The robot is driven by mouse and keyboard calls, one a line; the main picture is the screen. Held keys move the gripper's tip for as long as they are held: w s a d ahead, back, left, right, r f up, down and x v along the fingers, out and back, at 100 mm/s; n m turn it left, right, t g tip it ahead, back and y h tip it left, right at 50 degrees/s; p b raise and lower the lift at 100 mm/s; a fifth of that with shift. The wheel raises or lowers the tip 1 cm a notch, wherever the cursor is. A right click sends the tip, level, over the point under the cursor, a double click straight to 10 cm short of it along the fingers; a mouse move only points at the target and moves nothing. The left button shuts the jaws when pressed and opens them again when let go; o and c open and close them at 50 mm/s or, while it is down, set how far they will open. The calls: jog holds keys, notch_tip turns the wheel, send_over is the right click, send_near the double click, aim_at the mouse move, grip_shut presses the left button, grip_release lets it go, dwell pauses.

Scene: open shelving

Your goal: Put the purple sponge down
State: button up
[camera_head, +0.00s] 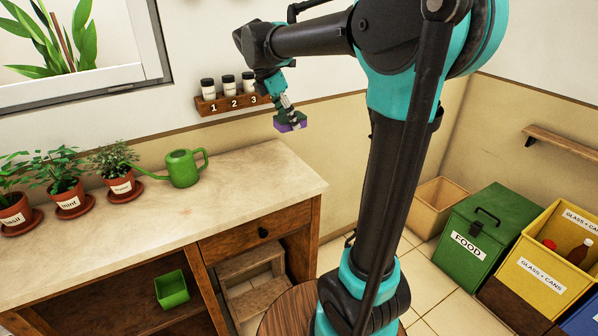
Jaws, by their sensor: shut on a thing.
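The fingers are small in this view and partly cover the sponge.
A green watering can (184,168) and potted herbs (70,195) stand on the counter's left part; its right part is clear. A rack (234,103) with 3 jars hangs behind. A green food bin (487,230) and a yellow bin (550,265) stand on the floor at right.

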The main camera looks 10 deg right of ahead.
aim_at(293, 176)
notch_tip(293, 176, down, 18)
jog(key=shift+f, duration=0.2)
dwell(0.4)
jog(key=o, duration=1.3)
jog(key=shift+f, duration=0.15)
